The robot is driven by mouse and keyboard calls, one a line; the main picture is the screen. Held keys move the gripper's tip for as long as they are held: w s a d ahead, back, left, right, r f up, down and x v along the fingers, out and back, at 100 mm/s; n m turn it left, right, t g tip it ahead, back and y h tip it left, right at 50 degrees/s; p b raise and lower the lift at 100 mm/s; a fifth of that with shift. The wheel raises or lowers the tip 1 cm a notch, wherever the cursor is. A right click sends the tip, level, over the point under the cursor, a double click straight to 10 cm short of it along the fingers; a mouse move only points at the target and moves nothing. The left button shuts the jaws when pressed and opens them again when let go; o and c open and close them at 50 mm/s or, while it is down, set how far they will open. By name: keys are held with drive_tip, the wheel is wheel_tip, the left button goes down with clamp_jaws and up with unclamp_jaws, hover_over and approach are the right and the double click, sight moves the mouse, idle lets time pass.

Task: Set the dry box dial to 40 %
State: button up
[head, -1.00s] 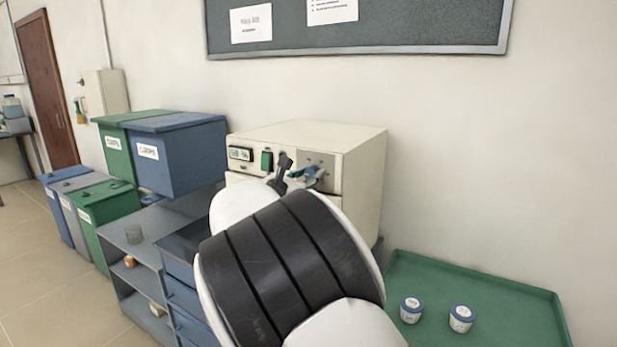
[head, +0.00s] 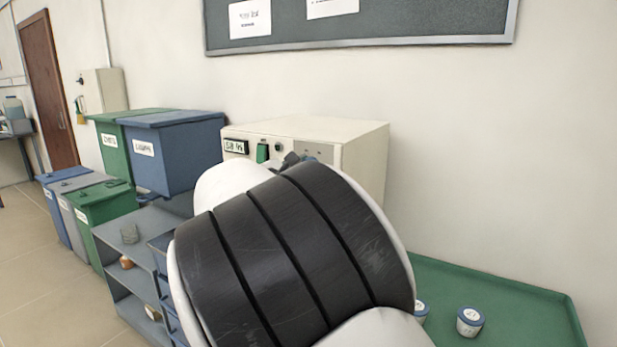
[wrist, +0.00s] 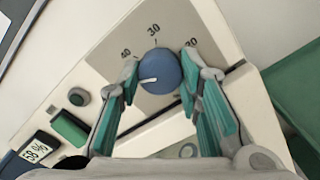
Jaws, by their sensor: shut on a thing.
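The dry box (head: 360,150) is a cream cabinet against the wall, its front partly hidden behind my arm in the head view. Its blue dial (wrist: 165,72) shows in the wrist view. My gripper (wrist: 161,64) is shut on the dial, one green-padded finger on each side. The dial's white pointer line points left and slightly down, below the 40 mark. Marks 40 and 30 are readable; the mark by the right finger is partly covered. The display (wrist: 38,150) seems to read 58 %; it also shows in the head view (head: 235,146).
A green switch (wrist: 70,129) and a dark round button (wrist: 79,97) sit left of the dial. Blue (head: 175,155) and green bins stand left of the box. A green tray (head: 530,300) with small lidded jars (head: 470,321) lies at right.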

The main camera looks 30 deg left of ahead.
drive_tip(key=m+b, duration=0.6)
drive_tip(key=b, duration=0.1)
drive_tip(key=shift+f, duration=0.15)
drive_tip(key=shift+m+b, duration=0.3)
drive_tip(key=shift+b, duration=0.05)
drive_tip(key=o, duration=1.2)
drive_tip(key=shift+c, duration=0.2)
